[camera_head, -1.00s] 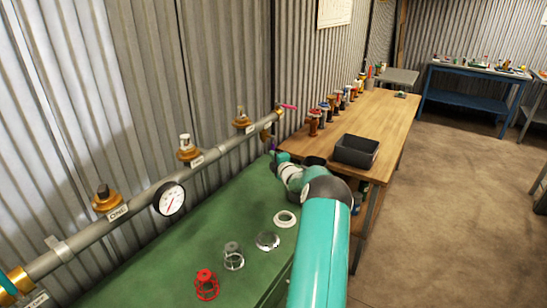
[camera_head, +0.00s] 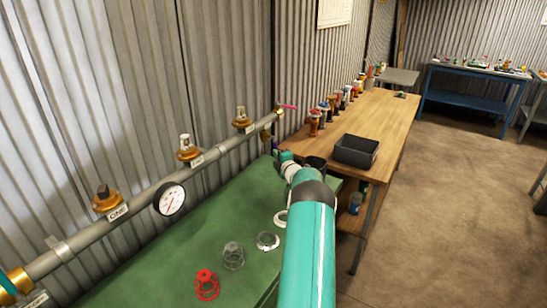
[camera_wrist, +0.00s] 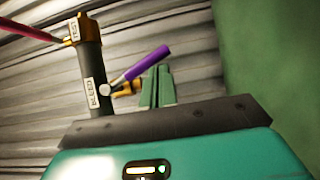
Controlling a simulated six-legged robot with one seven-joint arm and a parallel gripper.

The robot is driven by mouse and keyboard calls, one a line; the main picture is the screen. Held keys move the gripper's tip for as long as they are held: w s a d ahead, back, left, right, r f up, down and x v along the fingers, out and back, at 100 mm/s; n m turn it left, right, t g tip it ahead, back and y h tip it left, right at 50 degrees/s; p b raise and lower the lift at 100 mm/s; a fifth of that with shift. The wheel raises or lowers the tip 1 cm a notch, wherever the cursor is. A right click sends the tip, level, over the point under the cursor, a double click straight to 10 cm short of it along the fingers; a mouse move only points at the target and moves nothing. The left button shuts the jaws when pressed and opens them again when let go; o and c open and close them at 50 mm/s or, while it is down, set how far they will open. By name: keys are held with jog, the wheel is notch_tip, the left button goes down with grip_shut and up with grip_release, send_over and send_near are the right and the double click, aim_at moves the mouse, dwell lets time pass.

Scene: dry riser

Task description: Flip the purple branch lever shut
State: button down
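The purple lever (camera_wrist: 148,62) slants up and to the right in the wrist view, from a small brass valve (camera_wrist: 127,88) on the side of a dark pipe (camera_wrist: 90,75). In the camera_head view the purple lever (camera_head: 275,145) is a tiny patch at the far end of the pipe, just beyond my gripper (camera_head: 283,156). In the wrist view my gripper's green fingers (camera_wrist: 158,86) stand close together with nothing seen between them, looking shut. They are just right of and below the lever; whether they touch it I cannot tell.
A pink-red lever (camera_head: 289,106) tops the pipe end. The grey pipe (camera_head: 140,204) carries brass valves and a gauge (camera_head: 169,199) along the corrugated wall. The green bench (camera_head: 150,270) holds a red cage (camera_head: 207,284) and rings. A wooden table (camera_head: 390,120) with a black bin (camera_head: 356,150) stands beyond.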

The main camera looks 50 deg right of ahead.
jog(key=shift+d, duration=0.5)
dwell(0.3)
jog(key=s+a+r, duration=0.8)
jog(key=a+r, duration=0.2)
jog(key=r, duration=0.3)
jog(key=shift+s+a, duration=0.4)
dwell(0.4)
